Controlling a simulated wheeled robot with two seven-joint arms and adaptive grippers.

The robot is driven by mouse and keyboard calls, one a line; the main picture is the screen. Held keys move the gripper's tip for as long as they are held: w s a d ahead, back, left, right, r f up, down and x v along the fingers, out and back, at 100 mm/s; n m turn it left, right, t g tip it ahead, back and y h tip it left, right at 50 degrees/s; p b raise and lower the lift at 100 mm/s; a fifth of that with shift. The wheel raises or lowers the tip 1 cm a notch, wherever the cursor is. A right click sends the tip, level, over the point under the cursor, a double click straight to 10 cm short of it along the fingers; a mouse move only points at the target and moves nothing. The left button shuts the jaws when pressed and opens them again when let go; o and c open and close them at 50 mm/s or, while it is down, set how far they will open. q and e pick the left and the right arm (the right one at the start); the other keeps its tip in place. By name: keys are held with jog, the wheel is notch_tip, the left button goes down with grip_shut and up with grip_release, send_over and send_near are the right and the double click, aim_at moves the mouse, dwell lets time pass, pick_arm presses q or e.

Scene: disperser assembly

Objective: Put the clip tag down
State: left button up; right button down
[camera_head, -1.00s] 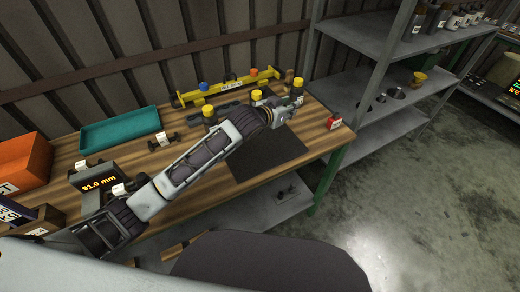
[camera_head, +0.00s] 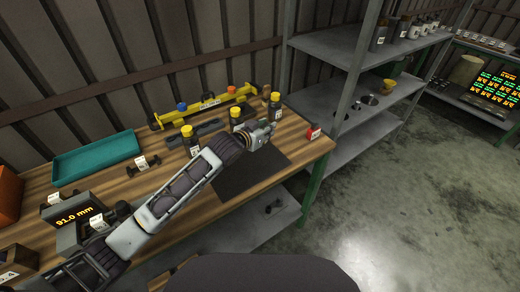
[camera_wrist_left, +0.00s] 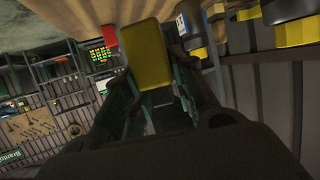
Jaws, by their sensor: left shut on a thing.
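My left gripper (camera_head: 265,132) is over the right part of the workbench, near the back edge of the dark mat (camera_head: 232,176) and in front of the yellow-capped bottles. In the left wrist view, a flat yellow piece (camera_wrist_left: 147,55), which looks like the clip tag, sits between the fingers, and the gripper (camera_wrist_left: 150,85) is shut on it. The head view does not show the tag clearly; I cannot tell whether it touches the bench. My right gripper is not in view.
Yellow-capped bottles (camera_head: 236,120) stand behind the gripper, with a yellow rack (camera_head: 205,107) further back. A red item (camera_head: 313,132) lies near the bench's right corner; it also shows in the wrist view (camera_wrist_left: 110,38). A teal tray (camera_head: 97,157) is at left. The mat's front is clear.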

pick_arm(q)
jog(key=shift+f, duration=2.1)
jog(key=shift+f, duration=1.85)
jog(key=shift+f, duration=0.1)
jog(key=o, duration=1)
jog(key=shift+o, duration=0.2)
jog(key=shift+v, duration=6.05)
